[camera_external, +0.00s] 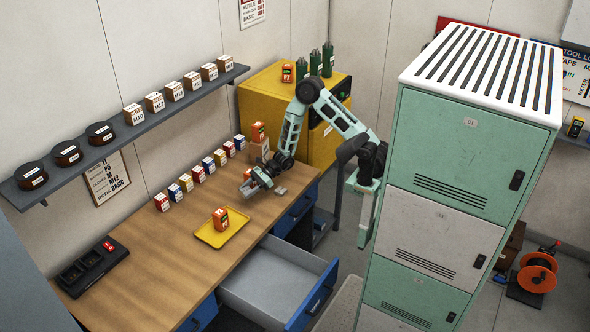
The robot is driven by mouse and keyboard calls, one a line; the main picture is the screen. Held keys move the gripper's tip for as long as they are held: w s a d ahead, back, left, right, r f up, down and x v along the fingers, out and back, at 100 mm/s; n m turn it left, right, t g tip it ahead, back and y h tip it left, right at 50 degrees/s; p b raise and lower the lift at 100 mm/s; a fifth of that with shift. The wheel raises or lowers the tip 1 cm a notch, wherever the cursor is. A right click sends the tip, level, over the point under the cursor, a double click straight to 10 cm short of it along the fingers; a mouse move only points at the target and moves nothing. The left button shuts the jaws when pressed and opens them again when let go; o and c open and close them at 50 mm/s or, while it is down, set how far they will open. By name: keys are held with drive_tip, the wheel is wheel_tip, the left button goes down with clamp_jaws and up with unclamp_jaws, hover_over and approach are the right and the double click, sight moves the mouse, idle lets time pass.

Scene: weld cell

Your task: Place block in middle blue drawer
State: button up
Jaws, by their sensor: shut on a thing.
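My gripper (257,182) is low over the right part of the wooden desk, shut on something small. The held thing is mostly hidden by the fingers, so I cannot make out its shape or confirm that it is the block. The middle blue drawer (265,295) under the desk is pulled out. Its grey inside looks empty, and it lies below and to the right of my gripper in the picture. A small grey piece (281,190) shows just right of the gripper; I cannot tell whether it is part of the gripper or lies on the desk.
A yellow tray (206,238) with an orange box (220,219) is on the desk (150,240). Small boxes (186,182) line the wall. A green-and-white locker (440,190) stands right of the drawer.

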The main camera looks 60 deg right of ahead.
sight(249, 205)
drive_tip(key=shift+f+p, duration=0.5)
drive_tip(key=shift+f, duration=2.6)
drive_tip(key=shift+f, duration=0.15)
drive_tip(key=o, duration=1)
drive_tip(key=shift+o, duration=0.2)
